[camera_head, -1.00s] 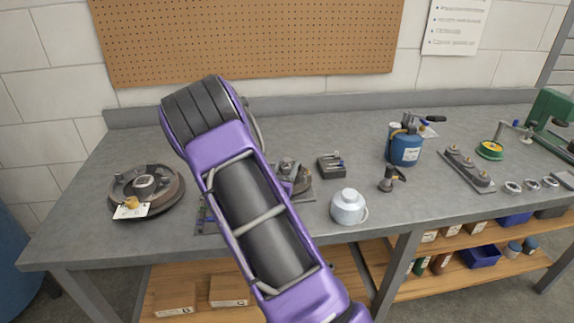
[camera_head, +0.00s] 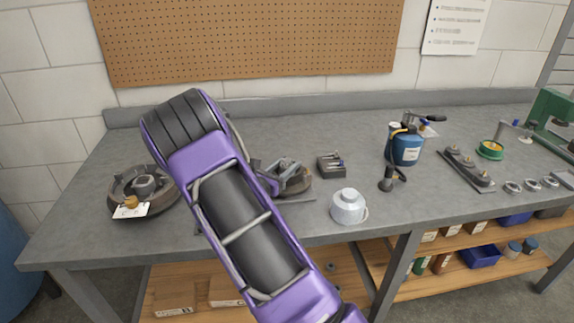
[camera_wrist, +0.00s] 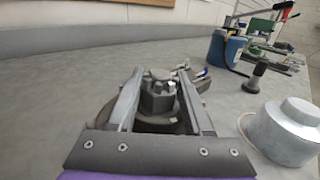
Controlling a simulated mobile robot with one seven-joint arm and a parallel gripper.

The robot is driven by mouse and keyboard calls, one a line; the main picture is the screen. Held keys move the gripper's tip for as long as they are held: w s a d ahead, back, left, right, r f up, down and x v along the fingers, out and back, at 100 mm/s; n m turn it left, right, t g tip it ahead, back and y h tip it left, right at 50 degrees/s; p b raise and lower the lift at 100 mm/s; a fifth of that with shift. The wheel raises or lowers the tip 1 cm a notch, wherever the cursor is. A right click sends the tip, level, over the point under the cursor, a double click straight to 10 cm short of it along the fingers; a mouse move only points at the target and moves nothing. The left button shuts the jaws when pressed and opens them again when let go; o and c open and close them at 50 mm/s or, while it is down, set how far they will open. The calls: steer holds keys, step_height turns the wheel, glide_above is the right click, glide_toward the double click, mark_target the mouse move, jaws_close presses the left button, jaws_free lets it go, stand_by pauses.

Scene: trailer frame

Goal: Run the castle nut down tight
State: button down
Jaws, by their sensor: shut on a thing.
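The castle nut (camera_wrist: 157,97) is a grey slotted nut seen in the wrist view, standing at the centre of a dark round hub (camera_wrist: 150,124). My gripper (camera_wrist: 160,80) has its two fingers on either side of the nut and is shut on it. The hub (camera_head: 292,184) also shows in the head view, behind and to the right of my purple arm, which covers part of it. My gripper (camera_head: 280,172) is over this hub. The nut's threads and its seat are hidden.
A silver domed can (camera_head: 348,206) stands right of the hub. A small dark tray (camera_head: 331,165) lies behind it. A blue bottle (camera_head: 404,149) stands farther right, with a black-handled tool (camera_head: 387,184) in front. A tagged brake drum (camera_head: 142,188) lies at left.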

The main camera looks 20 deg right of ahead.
steer(key=m+g+h, duration=0.1)
steer(key=m+g, duration=0.1)
steer(key=g, duration=0.1)
steer(key=m+g+h+b, duration=0.1)
steer(key=m+g, duration=0.1)
steer(key=g, duration=0.1)
steer(key=shift+w+f+m+h, duration=0.1)
steer(key=shift+m+h, duration=0.2)
steer(key=m+g+b, duration=0.1)
steer(key=m+g, duration=0.1)
steer(key=g, duration=0.2)
steer(key=shift+g, duration=0.3)
steer(key=shift+m+g, duration=0.7)
steer(key=shift+g, duration=0.1)
steer(key=shift+c, duration=1.5)
jaws_free()
